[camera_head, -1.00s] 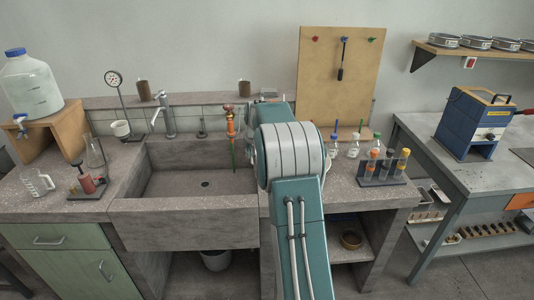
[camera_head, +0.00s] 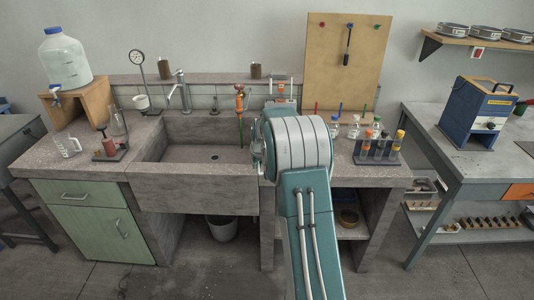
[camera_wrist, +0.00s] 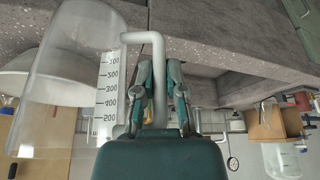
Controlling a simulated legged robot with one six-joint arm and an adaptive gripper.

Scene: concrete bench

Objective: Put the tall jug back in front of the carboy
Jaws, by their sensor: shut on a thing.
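The tall jug (camera_wrist: 75,75) is clear, with black marks from 100 to 500, and shows at the left of the wrist view. My gripper (camera_wrist: 163,75) is shut on its pale handle (camera_wrist: 135,38). The wrist view is upside down. In the head view my arm hides both gripper and jug. The carboy (camera_head: 66,62), clear with a blue cap and tap, stands on a wooden stand (camera_head: 97,98) at the bench's left end. It also shows far off in the wrist view (camera_wrist: 282,162).
In front of the carboy's stand are a short jug (camera_head: 68,147), a glass flask (camera_head: 117,123) and a red device on a dark base (camera_head: 109,145). Bare bench (camera_head: 65,167) shows around them. A sink (camera_head: 195,160) lies between them and my arm. A tube rack (camera_head: 377,152) stands right.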

